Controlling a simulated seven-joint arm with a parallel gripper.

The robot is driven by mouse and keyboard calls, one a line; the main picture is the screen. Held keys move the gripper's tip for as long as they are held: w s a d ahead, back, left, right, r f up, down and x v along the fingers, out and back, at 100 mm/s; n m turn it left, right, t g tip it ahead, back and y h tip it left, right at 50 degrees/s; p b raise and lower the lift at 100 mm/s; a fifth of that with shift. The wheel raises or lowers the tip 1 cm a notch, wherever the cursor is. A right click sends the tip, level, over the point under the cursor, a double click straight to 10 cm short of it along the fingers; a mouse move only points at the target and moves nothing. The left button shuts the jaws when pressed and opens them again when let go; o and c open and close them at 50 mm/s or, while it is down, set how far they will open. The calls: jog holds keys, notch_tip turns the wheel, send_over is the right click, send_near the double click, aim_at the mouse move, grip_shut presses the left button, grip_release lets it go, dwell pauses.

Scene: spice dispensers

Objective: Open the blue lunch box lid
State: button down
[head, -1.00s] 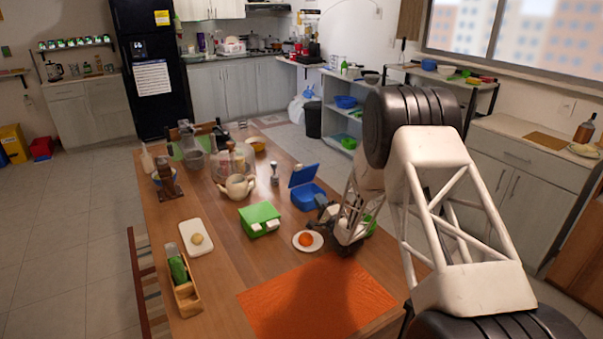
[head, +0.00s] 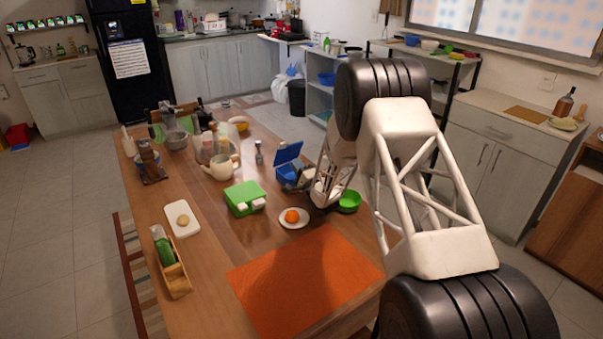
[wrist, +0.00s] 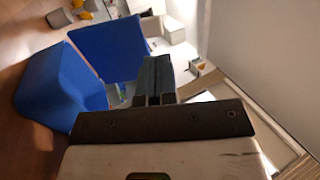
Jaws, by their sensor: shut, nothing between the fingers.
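The blue lunch box (head: 287,174) stands on the wooden table with its lid (head: 288,152) raised, tilted up from the back of the box. In the wrist view the box body (wrist: 62,88) is at the left and the raised lid (wrist: 106,48) is at upper middle. My gripper (head: 305,177) is at the right side of the box, partly covering it. In the wrist view its dark fingers (wrist: 155,78) are shut and empty, close beside the lid's right edge. I cannot tell whether they touch the lid.
A green box (head: 243,197) stands left of the blue one. A plate with an orange (head: 292,216) is in front and a green bowl (head: 349,201) is at the right. A teapot (head: 220,167) stands behind left. The orange mat (head: 303,278) is bare.

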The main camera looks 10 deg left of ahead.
aim_at(283, 145)
jog(key=x, duration=0.8)
jog(key=shift+w+a+r, duration=0.1)
jog(key=shift+w+r, duration=0.05)
dwell(0.4)
jog(key=shift+w+a+r+g+h, duration=0.7)
jog(key=shift+w+a+h, duration=0.1)
jog(key=shift+a, duration=0.05)
jog(key=shift+w+a+r+g+h, duration=0.15)
jog(key=shift+w+a+g+h, duration=0.3)
jog(key=shift+w+a, duration=0.05)
jog(key=shift+w+a+r+g+h, duration=0.2)
jog(key=shift+w+a+g+h, duration=0.25)
jog(key=shift+w+a, duration=0.05)
jog(key=shift+x, duration=0.95)
jog(key=shift+a, duration=0.1)
jog(key=r+v, duration=0.2)
jog(key=v, duration=1.2)
